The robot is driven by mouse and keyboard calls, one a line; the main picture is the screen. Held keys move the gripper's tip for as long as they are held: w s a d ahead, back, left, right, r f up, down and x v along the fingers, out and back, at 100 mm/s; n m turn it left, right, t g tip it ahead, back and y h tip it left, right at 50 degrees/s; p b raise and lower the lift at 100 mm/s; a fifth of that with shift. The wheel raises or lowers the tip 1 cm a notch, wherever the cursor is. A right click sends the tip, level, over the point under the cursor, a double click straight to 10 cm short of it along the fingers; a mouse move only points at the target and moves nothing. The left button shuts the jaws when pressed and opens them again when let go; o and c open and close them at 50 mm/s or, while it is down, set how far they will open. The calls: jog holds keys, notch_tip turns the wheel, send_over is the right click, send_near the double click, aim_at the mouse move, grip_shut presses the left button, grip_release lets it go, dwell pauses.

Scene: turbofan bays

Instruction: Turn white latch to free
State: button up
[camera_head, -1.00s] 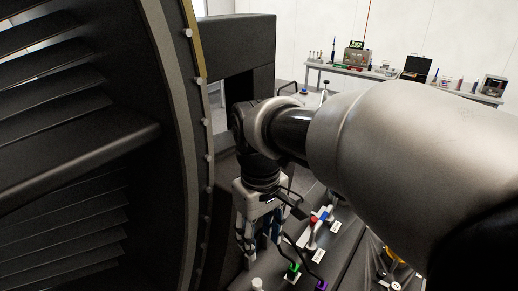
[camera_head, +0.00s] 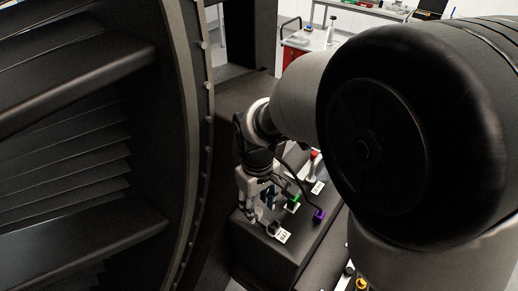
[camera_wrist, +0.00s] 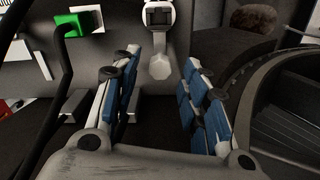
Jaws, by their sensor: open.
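The white latch (camera_wrist: 160,66) shows in the wrist view as a pale lever with a knobbed end, hanging from a round white mount with a dark square centre. It lies in the gap between the fingers of my gripper (camera_wrist: 161,84), beyond their tips. The blue-padded fingers are apart, with nothing held. In the head view my gripper (camera_head: 256,214) points down at the dark bench, just left of the latch's mount (camera_head: 272,229) and its white label (camera_head: 283,236). I cannot tell whether a finger touches the latch.
A green latch (camera_wrist: 72,24) is at the upper left in the wrist view. A purple latch (camera_head: 319,215) and a red-topped lever (camera_head: 314,155) stand farther right along the bench. The big fan casing (camera_head: 195,130) rises close on the left.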

jog(key=shift+f, duration=0.85)
jog(key=shift+c, duration=0.2)
grip_shut()
